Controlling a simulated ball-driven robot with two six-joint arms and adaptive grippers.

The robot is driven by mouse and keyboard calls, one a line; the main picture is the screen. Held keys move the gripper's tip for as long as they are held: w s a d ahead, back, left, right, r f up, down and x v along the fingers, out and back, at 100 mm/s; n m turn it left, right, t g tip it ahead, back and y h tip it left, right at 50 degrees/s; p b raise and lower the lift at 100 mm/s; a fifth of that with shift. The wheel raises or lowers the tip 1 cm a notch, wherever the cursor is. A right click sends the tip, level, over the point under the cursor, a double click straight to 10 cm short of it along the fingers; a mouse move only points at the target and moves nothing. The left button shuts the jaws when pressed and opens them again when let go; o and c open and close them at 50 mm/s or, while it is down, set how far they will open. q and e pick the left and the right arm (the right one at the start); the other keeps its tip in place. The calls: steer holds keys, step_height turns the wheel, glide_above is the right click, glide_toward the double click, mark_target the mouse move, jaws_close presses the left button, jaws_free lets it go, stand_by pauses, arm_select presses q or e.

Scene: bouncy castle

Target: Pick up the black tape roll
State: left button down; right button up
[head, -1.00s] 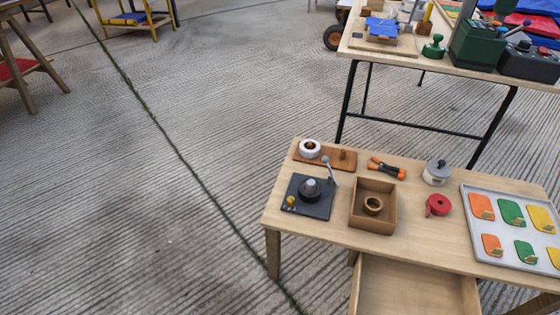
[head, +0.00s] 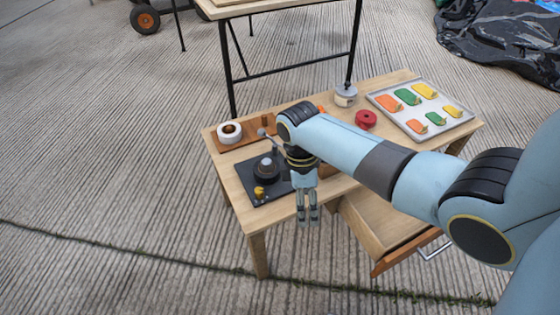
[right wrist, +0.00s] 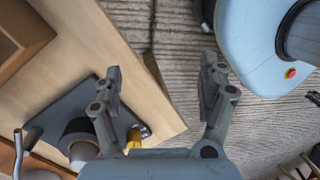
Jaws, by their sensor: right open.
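I cannot make out a clear black tape roll. A dark round piece with a grey top (head: 266,168) stands on a black plate (head: 258,188) at the low table's left end; I cannot tell whether it is a roll. The plate also carries a yellow knob and a grey-balled lever. A white roll with a brown core (head: 229,131) lies on a wooden peg board; a red round thing (head: 366,119) lies farther right. My right gripper (head: 307,215) points down, open and empty, by the table's front edge; it also shows in the right wrist view (right wrist: 161,75). My left gripper is out of view.
The low wooden table (head: 235,195) holds a grey pot (head: 345,97) and a tray of coloured pieces (head: 385,107). Its drawer (head: 385,232) is pulled open at the front. My arm mostly hides the wooden box (right wrist: 20,45).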

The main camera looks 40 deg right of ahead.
step_height(320, 180, up, 9)
steer(key=t+b, duration=0.2)
glide_above(271, 161)
steer(key=s, duration=0.1)
steer(key=shift+w+a+f+n+b, duration=0.1)
steer(key=shift+w+f+n+b, duration=0.4)
steer(key=shift+f+b, duration=0.15)
step_height(271, 161, down, 2)
steer(key=shift+f+b, duration=0.2)
steer(key=shift+b, duration=0.35)
steer(key=shift+f, duration=0.55)
step_height(271, 161, down, 5)
steer(key=b, duration=0.3)
steer(key=shift+r, duration=0.2)
steer(key=shift+f, duration=0.1)
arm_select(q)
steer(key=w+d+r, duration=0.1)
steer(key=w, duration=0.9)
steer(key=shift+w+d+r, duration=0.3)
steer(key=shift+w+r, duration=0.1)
arm_select(e)
steer(key=c, duration=1)
